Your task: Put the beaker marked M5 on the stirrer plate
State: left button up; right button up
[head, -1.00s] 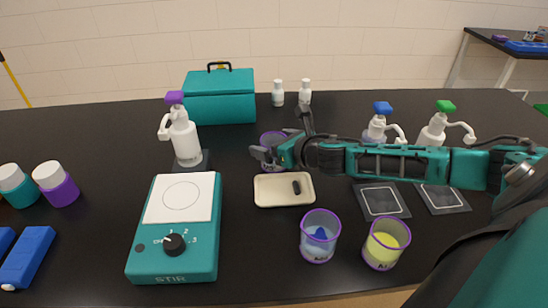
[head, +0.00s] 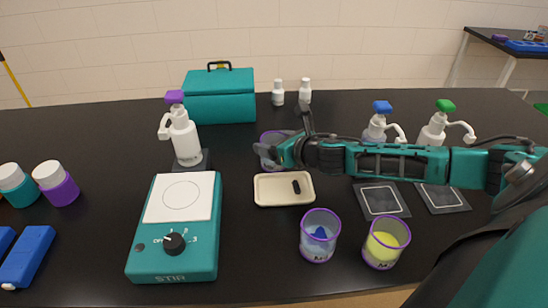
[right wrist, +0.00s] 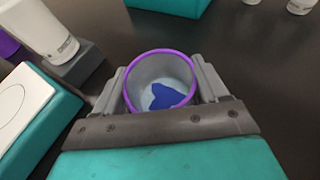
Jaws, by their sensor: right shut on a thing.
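My right gripper (head: 273,155) is shut on a purple-rimmed clear beaker (right wrist: 160,90) with something blue in it. The right wrist view shows one finger on each side of this beaker. In the head view the same beaker (head: 272,138) is partly hidden behind the gripper, beyond the cream tray. I cannot see its mark. The teal stirrer (head: 205,252) stands left of the gripper; its white square plate (head: 180,198) is bare. Two more purple-rimmed beakers stand in front, one with blue contents (head: 319,238) and one with yellow (head: 384,245); their marks are too small to read.
A cream tray (head: 270,201) with a dark stir bar lies between the stirrer and my right arm. A purple-topped bottle (head: 184,140) stands behind the stirrer. A teal box (head: 220,97) is at the back. Blue- and green-topped bottles stand behind my arm.

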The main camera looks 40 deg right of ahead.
jog(key=shift+c, duration=1.1)
jog(key=shift+r, duration=0.1)
